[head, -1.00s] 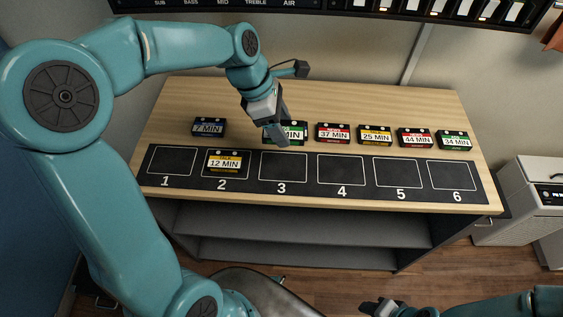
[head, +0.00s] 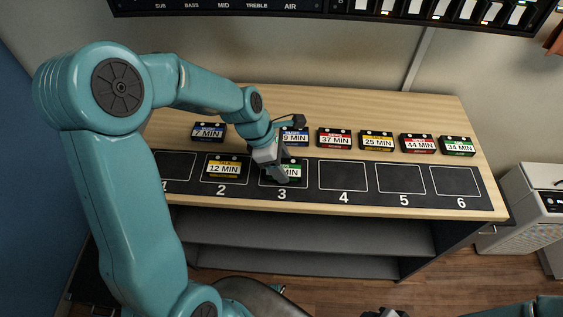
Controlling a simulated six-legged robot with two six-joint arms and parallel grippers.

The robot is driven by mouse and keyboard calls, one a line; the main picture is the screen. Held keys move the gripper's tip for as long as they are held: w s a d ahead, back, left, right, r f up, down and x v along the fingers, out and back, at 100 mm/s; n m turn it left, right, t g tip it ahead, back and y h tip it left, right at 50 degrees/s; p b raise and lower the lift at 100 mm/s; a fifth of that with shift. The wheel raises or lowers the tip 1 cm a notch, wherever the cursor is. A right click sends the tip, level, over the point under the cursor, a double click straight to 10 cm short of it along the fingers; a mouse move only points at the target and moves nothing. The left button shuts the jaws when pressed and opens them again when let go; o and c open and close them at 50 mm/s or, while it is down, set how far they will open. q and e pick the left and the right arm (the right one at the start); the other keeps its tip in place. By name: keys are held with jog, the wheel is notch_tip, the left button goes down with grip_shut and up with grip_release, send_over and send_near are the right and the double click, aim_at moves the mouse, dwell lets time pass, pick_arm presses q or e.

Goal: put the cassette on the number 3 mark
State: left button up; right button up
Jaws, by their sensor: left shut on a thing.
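My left gripper (head: 279,172) is shut on a cassette with a green band (head: 293,172). The gripper covers part of its label; only "MIN" shows clearly. The cassette is at the number 3 mark (head: 282,196), inside or just over its white outline. I cannot tell whether it touches the mat. My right gripper (head: 384,312) shows only as a dark piece at the bottom edge, and its jaws cannot be made out.
The yellow 12 MIN cassette (head: 223,169) sits on mark 2. Behind the mat stand the 7 MIN (head: 208,132), 9 MIN (head: 295,137), 37 MIN (head: 335,139), 25 MIN (head: 376,141), 44 MIN (head: 418,143) and 34 MIN (head: 457,146) cassettes. Marks 4, 5 and 6 are bare.

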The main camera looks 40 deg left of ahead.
pick_arm(q)
jog(key=shift+f, duration=0.2)
jog(key=o, duration=0.9)
jog(key=shift+w, duration=0.1)
jog(key=shift+o, duration=0.8)
jog(key=shift+a+r, duration=0.1)
jog(key=shift+r, duration=0.25)
jog(key=p+v, duration=0.1)
jog(key=v, duration=1)
jog(key=shift+r, duration=0.35)
jog(key=shift+s+f, duration=0.1)
jog(key=shift+s, duration=0.15)
